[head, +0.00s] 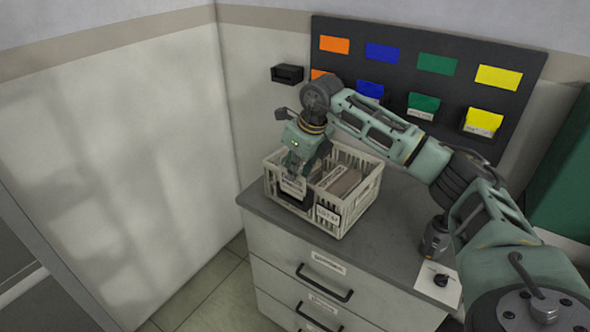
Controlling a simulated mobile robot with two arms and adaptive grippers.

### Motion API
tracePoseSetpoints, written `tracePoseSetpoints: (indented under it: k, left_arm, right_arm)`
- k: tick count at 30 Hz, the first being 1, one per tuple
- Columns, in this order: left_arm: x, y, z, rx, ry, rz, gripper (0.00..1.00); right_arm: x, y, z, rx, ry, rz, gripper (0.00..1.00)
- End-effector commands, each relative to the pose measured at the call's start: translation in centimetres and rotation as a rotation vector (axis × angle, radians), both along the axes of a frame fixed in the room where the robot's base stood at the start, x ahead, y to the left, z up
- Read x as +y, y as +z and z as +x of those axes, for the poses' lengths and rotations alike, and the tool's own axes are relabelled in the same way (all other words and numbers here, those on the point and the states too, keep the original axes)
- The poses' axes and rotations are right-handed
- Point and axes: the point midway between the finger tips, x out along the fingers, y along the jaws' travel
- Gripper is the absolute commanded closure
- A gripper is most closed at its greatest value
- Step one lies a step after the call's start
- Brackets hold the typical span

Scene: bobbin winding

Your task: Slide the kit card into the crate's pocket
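The crate (360,206) is a pale slatted box on the grey counter. A dark pocket (299,202) shows at its front left wall. A small white card with print, apparently the kit card (292,187), is upright at the pocket's top; its lower edge is not clear, so I cannot tell how deep it sits. My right gripper (296,176) points down over the crate's front left side, right at the card's upper edge. Its fingertips are small and partly hidden, so its grip on the card is unclear. My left gripper is out of view.
The crate holds brownish packets (341,183) and bears a white label (328,215). A dark wall board (440,45) with coloured cards and bins stands behind. Counter front centre is clear.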

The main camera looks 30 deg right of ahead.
Motion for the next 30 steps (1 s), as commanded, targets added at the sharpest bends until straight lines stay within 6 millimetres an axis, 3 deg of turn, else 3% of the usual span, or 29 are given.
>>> tracePoseSetpoints:
  k: [11, 30]
  left_arm:
    - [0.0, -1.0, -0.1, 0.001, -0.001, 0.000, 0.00]
    - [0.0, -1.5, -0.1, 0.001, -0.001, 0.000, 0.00]
  right_arm:
    - [0.0, -1.4, 0.0, 0.001, 0.000, 0.000, 1.00]
    - [-0.1, -2.1, 0.0, 0.001, 0.000, 0.000, 1.00]
